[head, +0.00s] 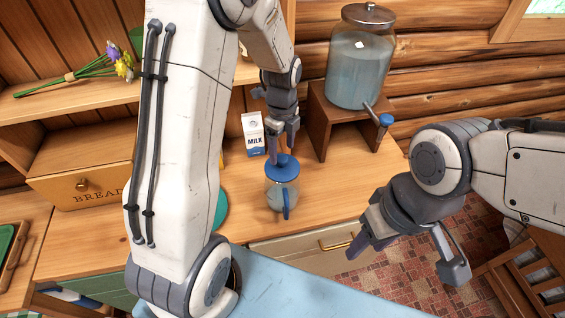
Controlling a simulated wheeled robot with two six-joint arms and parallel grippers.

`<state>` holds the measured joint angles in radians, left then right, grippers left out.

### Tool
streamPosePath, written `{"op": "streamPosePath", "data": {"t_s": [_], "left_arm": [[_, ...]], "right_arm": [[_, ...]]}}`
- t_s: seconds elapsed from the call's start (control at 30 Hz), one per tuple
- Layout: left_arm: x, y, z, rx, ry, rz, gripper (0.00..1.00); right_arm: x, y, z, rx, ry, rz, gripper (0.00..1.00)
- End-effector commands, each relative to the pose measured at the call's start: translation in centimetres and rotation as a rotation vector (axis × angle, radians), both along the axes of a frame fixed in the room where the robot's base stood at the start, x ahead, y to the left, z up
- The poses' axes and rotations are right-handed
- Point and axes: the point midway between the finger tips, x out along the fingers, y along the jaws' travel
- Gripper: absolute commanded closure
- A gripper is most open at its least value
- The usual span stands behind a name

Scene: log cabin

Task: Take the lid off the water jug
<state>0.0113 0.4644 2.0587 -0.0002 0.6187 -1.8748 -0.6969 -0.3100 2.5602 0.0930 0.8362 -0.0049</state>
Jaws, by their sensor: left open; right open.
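The water jug (273,196) stands upright on the wooden counter. It is clear, with a blue handle on its near side. Its round blue lid (282,170) sits on top of it. My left gripper (283,146) points down at the far edge of the lid, fingers open. One fingertip overlaps the lid in the picture, and I cannot tell whether it touches. My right gripper (411,262) is open and empty, in front of the counter at the right, well away from the jug.
A milk carton (253,138) stands just behind the jug, close to my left gripper. A large glass dispenser (358,75) sits on a wooden stand (338,124) at the back right. A bread box (82,172) is at the left. The counter right of the jug is clear.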

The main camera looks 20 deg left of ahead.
Motion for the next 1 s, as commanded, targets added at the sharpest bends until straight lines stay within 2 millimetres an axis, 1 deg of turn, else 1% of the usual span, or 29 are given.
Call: {"op": "streamPosePath", "data": {"t_s": [0.03, 0.1, 0.2, 0.3, 0.47, 0.5, 0.57, 0.6, 0.7, 1.0], "left_arm": [[-0.1, 0.0, -0.4, 0.0, 0.007, 0.0, 0.23], [-0.1, 0.0, -1.5, 0.0, 0.006, 0.0, 0.23], [0.0, 0.0, -2.5, 0.0, 0.003, 0.0, 0.23], [0.0, 0.0, -3.0, 0.0, 0.001, 0.001, 0.23], [0.0, 0.1, -3.1, 0.0, 0.0, 0.001, 0.23], [0.0, 0.1, -3.1, 0.0, 0.0, 0.001, 0.27], [0.0, 0.1, -3.0, 0.0, 0.0, 0.001, 0.5], [0.0, 0.1, -3.0, 0.0, 0.0, 0.001, 0.65], [0.0, 0.1, -3.0, 0.0, 0.0, 0.001, 1.0], [0.0, 0.1, -3.0, 0.0, -0.001, 0.001, 1.0]], "right_arm": [[0.0, 0.0, 1.0, 0.0, 0.0, 0.001, 0.5], [0.0, 0.0, 1.2, 0.0, 0.0, 0.002, 0.5], [0.0, 0.0, 1.4, 0.0, 0.0, 0.002, 0.5], [0.0, 0.0, 1.5, 0.0, 0.0, 0.002, 0.5], [0.0, 0.0, 1.4, 0.0, 0.0, 0.002, 0.5], [0.0, 0.0, 1.4, 0.0, 0.0, 0.002, 0.5], [0.0, 0.0, 1.4, 0.0, 0.0, 0.002, 0.5], [0.0, 0.0, 1.4, 0.0, 0.0, 0.002, 0.5], [0.0, 0.0, 1.4, 0.0, 0.0, 0.002, 0.5], [0.0, 0.0, 1.4, 0.0, 0.0, 0.002, 0.5]]}}
